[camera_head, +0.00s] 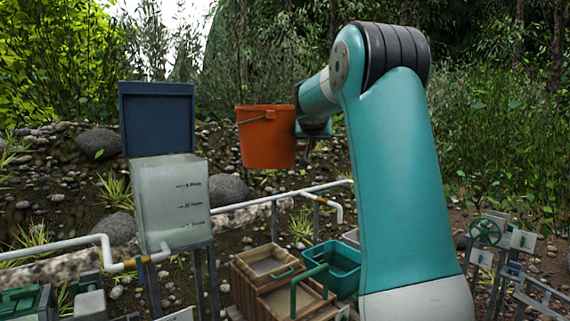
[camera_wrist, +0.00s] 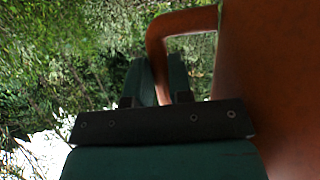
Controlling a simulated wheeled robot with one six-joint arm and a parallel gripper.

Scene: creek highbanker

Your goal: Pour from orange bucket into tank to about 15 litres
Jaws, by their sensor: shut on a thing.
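The orange bucket (camera_head: 267,140) hangs upright in the air, right of the tank and above the ground. My gripper (camera_head: 306,143) is at the bucket's right side, partly hidden by my arm. In the wrist view my gripper (camera_wrist: 158,85) is shut on the bucket's side handle (camera_wrist: 158,45), with the bucket wall (camera_wrist: 275,90) filling the right edge. The tank (camera_head: 172,205) is a translucent box on a stand at the left, with level marks on its front. I cannot make out a water level in it. The bucket's contents are hidden.
White pipes (camera_head: 270,200) run at both sides of the tank. Wooden boxes (camera_head: 265,262) and a teal tub (camera_head: 334,268) stand low in the middle. A valve wheel stand (camera_head: 487,232) is at right.

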